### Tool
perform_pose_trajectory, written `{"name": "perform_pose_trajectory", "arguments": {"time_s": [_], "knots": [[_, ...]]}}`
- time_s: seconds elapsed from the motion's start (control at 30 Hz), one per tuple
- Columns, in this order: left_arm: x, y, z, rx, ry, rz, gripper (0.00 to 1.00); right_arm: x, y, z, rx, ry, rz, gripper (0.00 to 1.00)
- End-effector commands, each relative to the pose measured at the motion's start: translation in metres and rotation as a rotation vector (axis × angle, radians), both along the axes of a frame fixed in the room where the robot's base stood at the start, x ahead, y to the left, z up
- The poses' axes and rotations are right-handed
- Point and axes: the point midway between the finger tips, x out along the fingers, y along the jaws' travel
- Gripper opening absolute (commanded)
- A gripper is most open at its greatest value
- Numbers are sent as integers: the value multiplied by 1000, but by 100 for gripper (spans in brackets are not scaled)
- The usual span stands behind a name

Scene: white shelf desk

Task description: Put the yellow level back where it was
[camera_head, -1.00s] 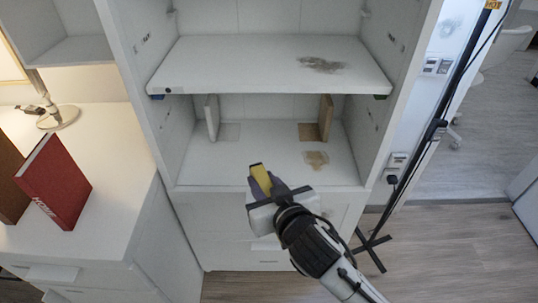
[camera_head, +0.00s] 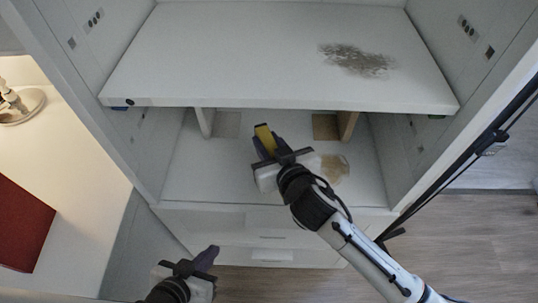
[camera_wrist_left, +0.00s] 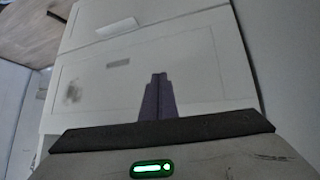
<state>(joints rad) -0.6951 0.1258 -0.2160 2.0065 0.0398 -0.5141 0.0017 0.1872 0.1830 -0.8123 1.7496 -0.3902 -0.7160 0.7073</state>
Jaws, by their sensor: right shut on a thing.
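The yellow level (camera_head: 265,136) is held in my right gripper (camera_head: 267,143), which is shut on it. The level sticks out beyond the fingertips, over the lower shelf (camera_head: 210,178) and below the front edge of the upper shelf. Whether it touches anything is not clear. My left gripper (camera_head: 209,257) is low in front of the drawers, away from the level. In the left wrist view its purple fingers (camera_wrist_left: 157,98) lie close together with nothing seen between them, facing the white cabinet front.
The upper shelf (camera_head: 250,60) with a brown stain overhangs the lower one. A light upright board (camera_head: 205,122) and a wooden upright board (camera_head: 347,125) stand at the back of the lower shelf. A red book (camera_head: 22,225) lies at left. A dark pole (camera_head: 470,150) stands at right.

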Motion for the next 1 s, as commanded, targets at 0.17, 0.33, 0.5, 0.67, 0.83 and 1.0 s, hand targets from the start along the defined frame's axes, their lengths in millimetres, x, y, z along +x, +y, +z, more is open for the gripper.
{"name": "perform_pose_trajectory", "arguments": {"time_s": [0.17,0.33,0.5,0.67,0.83,1.0], "knots": [[-2,0,-4,-3,2,0,0,1,0,-14,0,-2,-1,0],[0,0,-9,-4,-3,-1,0,0,0,-39,-1,0,0,0],[1,1,-9,-1,-5,-4,0,0,0,-46,2,-3,1,0],[4,1,-5,-3,-14,-4,0,0,0,-46,2,-2,1,0],[7,1,-5,-3,-20,-3,0,0,0,-49,2,-1,0,32],[7,1,-5,-3,-20,-3,0,0,0,-49,0,-1,0,44]]}}
